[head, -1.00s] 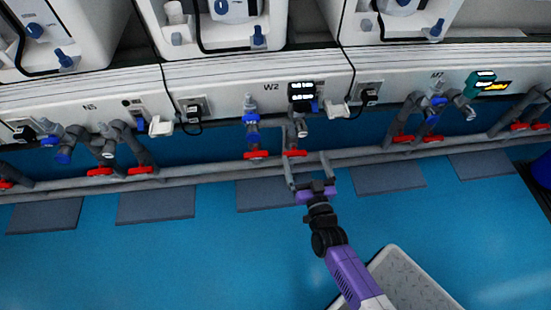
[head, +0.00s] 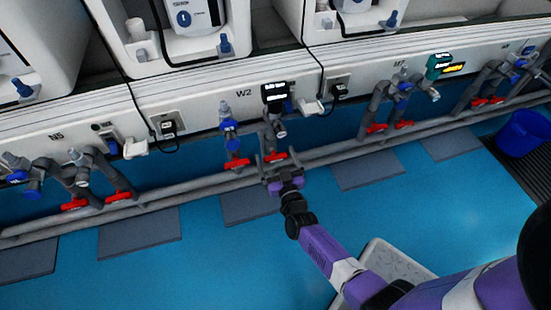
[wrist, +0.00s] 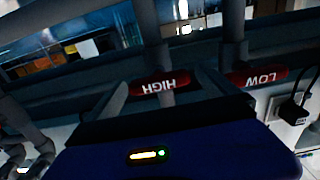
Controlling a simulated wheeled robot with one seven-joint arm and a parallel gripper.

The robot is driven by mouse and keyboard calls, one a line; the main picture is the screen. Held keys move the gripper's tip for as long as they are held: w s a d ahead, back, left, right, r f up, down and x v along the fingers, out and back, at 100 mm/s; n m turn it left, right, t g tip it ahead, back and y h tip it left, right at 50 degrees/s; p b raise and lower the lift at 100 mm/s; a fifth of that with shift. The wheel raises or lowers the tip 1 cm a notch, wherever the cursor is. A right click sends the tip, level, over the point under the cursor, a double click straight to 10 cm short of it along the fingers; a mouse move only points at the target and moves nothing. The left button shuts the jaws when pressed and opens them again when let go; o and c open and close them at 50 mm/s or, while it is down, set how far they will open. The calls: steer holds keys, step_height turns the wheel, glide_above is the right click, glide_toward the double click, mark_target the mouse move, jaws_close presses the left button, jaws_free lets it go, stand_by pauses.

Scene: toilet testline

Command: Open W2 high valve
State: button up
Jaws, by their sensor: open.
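The W2 station label (head: 243,93) is on the white panel in the head view. Two red valve handles sit below it on grey pipes. The wrist view, which is upside down, reads HIGH on one handle (wrist: 158,86) and LOW on the other (wrist: 257,77). The HIGH handle is the right one of the pair in the head view (head: 276,156); the LOW handle (head: 237,163) is to its left. My gripper (head: 277,160) is open, its fingers to either side of the HIGH handle. I cannot tell whether they touch it.
A horizontal grey pipe (head: 345,146) runs along the wall close to my gripper. Neighbouring stations N5 and M7 have similar red handles (head: 120,195). A grey crate-like box (head: 400,262) stands on the blue floor beside my arm. A blue bucket (head: 522,133) is at far right.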

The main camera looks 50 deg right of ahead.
steer(key=shift+w+d, duration=0.1)
steer(key=shift+w, duration=0.05)
steer(key=c, duration=1.4)
steer(key=shift+o, duration=0.2)
